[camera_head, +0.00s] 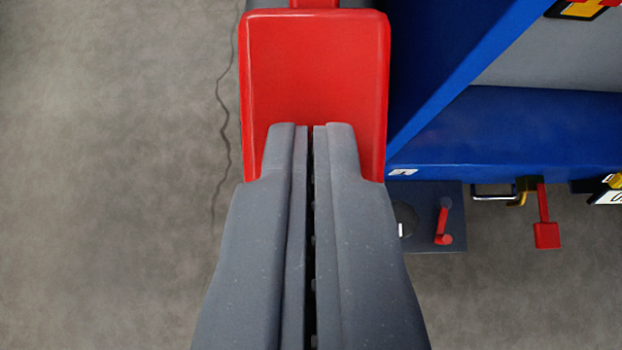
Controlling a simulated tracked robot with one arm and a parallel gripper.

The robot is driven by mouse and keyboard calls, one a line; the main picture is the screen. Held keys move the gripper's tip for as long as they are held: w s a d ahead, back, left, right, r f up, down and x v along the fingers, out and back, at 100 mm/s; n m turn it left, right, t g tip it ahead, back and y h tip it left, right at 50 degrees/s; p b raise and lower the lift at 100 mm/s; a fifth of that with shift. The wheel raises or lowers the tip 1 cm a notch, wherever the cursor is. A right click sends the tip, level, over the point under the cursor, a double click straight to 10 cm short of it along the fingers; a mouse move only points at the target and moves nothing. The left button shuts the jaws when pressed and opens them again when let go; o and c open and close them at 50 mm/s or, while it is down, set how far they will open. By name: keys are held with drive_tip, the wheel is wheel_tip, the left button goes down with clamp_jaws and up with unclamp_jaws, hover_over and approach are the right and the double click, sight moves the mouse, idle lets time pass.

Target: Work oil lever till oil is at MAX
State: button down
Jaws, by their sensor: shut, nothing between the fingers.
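A large red block (315,70) hangs from a narrow red stem at the top middle; it looks like the end of the oil lever. My gripper (304,130) is shut and empty, its two grey fingers pressed together and reaching up from the bottom edge. The fingertips lie in front of the lower part of the red block and hide it. I cannot tell whether they touch it. No oil level or MAX mark can be made out.
A blue machine body (510,130) fills the upper right, close beside the red block. Below it are a dark plate (455,197) with a small red lever (443,222) and a smaller hanging red block (546,235). Grey floor (100,180) on the left is clear.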

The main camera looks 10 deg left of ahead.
drive_tip(key=shift+s+a+f, duration=0.15)
drive_tip(key=shift+s+f, duration=0.1)
drive_tip(key=shift+f, duration=0.45)
drive_tip(key=p+v, duration=0.4)
drive_tip(key=v, duration=0.9)
drive_tip(key=shift+s+d, duration=0.3)
drive_tip(key=shift+s, duration=0.05)
idle(0.3)
